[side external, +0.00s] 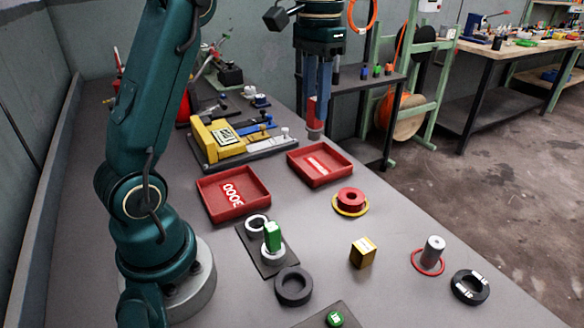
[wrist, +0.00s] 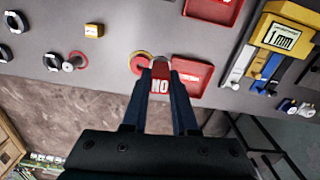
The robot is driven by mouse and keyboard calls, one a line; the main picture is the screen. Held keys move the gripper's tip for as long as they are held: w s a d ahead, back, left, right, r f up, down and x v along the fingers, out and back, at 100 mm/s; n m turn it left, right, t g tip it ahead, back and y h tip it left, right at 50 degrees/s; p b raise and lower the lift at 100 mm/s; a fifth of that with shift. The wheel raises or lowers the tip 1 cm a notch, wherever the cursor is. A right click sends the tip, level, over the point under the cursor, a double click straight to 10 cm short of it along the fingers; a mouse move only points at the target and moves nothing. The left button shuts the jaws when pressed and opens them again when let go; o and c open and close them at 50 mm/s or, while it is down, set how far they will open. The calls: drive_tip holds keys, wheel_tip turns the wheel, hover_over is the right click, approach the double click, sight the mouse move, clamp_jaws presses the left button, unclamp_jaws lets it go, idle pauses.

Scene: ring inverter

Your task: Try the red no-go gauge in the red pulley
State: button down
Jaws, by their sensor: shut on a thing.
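My gripper (side external: 318,104) is shut on the red no-go gauge (side external: 315,119), holding it upright in the air with its grey plug end down. In the side view it hangs behind the right red tray, clear of the table. In the wrist view the gauge (wrist: 160,86) shows its "NO" lettering between the fingers (wrist: 161,72). The red pulley (side external: 350,198) lies flat on a yellow ring (side external: 338,209) on the table, its centre hole facing up and empty. In the wrist view the pulley (wrist: 140,63) is partly hidden by a finger.
Two red trays, left (side external: 207,204) and right (side external: 341,172), lie on the table. A green gauge (side external: 272,236) stands in a white ring. A yellow block (side external: 362,252), grey cylinder (side external: 433,251) and dark rings (side external: 293,286) stand nearer. A yellow instrument (side external: 215,140) is behind.

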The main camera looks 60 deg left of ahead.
drive_tip(key=w+d+f, duration=0.2)
drive_tip(key=w+f, duration=0.1)
drive_tip(key=f, duration=0.3)
drive_tip(key=w+d+f+m, duration=0.1)
drive_tip(key=w+d+f, duration=0.1)
drive_tip(key=w+f, duration=0.2)
drive_tip(key=shift+w+f, duration=0.25)
drive_tip(key=shift+f, duration=0.85)
drive_tip(key=shift+f, duration=1)
idle(2.2)
idle(0.7)
wheel_tip(320, 180, up, 7)
idle(1.3)
drive_tip(key=shift+r, duration=0.2)
